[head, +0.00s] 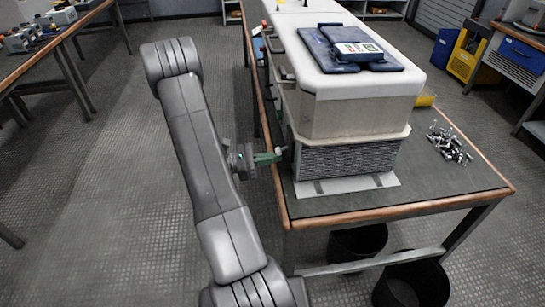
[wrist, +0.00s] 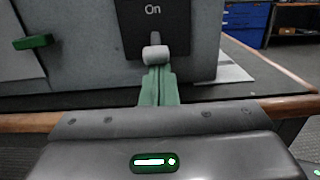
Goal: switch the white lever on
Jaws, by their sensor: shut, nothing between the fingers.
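The white lever (wrist: 155,53) stands out from a dark plate (wrist: 183,40) on the side of the grey cabinet in the wrist view. The word "On" is printed above it on the plate. My gripper (wrist: 158,72) has green fingers, shut and empty, with their tips just under the lever's knob. I cannot tell whether they touch it. In the head view my gripper (head: 277,153) reaches from the left to the cabinet's lower side. The lever is too small there to make out its position.
The cabinet (head: 345,110) stands on a table (head: 440,200), with a blue folder on top and loose metal parts (head: 450,143) to the right. A green handle (wrist: 33,42) sticks out left of the lever. Dark bins stand under the table.

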